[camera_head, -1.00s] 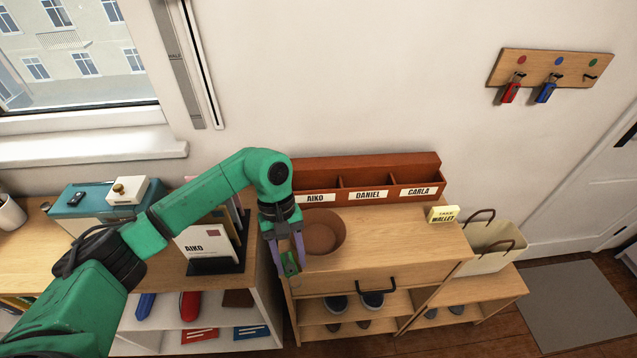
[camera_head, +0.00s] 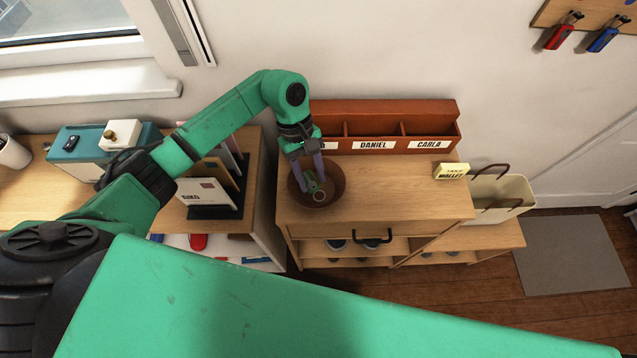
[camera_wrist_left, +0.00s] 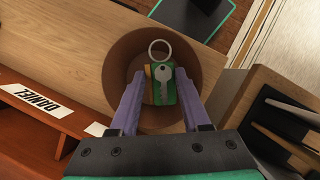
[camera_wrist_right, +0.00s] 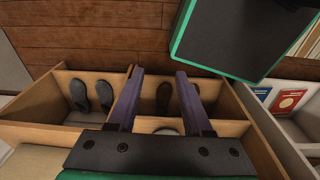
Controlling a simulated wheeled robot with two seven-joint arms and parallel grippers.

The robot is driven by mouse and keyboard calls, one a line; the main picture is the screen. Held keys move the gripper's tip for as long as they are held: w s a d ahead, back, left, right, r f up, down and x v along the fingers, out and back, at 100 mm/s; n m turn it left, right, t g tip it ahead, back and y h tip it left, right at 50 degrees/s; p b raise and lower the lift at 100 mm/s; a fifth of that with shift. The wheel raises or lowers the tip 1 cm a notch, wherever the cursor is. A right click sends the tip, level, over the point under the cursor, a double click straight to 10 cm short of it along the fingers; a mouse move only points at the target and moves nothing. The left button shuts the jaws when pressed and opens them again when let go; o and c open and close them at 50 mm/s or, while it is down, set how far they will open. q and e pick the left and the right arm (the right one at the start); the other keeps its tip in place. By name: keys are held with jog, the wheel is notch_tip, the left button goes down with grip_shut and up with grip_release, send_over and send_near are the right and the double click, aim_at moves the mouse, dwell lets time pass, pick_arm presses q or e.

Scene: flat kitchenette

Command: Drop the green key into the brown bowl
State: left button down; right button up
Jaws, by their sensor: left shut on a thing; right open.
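The brown bowl (camera_head: 338,184) stands on the left end of the wooden cabinet top. The green key (camera_wrist_left: 162,86), a green tag with a silver key and a ring, is between the fingers of my left gripper (camera_head: 311,176). In the left wrist view it appears over the inside of the bowl (camera_wrist_left: 122,68), its ring near the rim. My left gripper is shut on it, fingers pointing down. In the right wrist view my right gripper (camera_wrist_right: 160,73) is open and empty, over the shoe shelves. Its fingers do not show in the head view.
A red-brown organizer (camera_head: 385,118) with name labels stands behind the bowl. A letter rack (camera_head: 215,190) is left of it. A yellow wallet note (camera_head: 452,171) and a cream bag (camera_head: 500,195) are at the right. My own green arm link crosses the bottom of the head view.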

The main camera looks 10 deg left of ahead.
pick_arm(q)
jog(key=shift+c, duration=1.5)
grip_release()
jog(key=shift+s+r, duration=0.15)
jog(key=shift+s, duration=0.05)
jog(key=shift+w+a+r, duration=0.1)
jog(key=shift+w+r, duration=0.1)
jog(key=b+v, duration=0.4)
jog(key=v, duration=1)
jog(key=shift+s+r, duration=0.1)
jog(key=shift+s, duration=0.05)
pick_arm(e)
jog(key=f, duration=0.2)
jog(key=s+f, duration=0.1)
jog(key=f, duration=0.1)
jog(key=shift+d, duration=0.25)
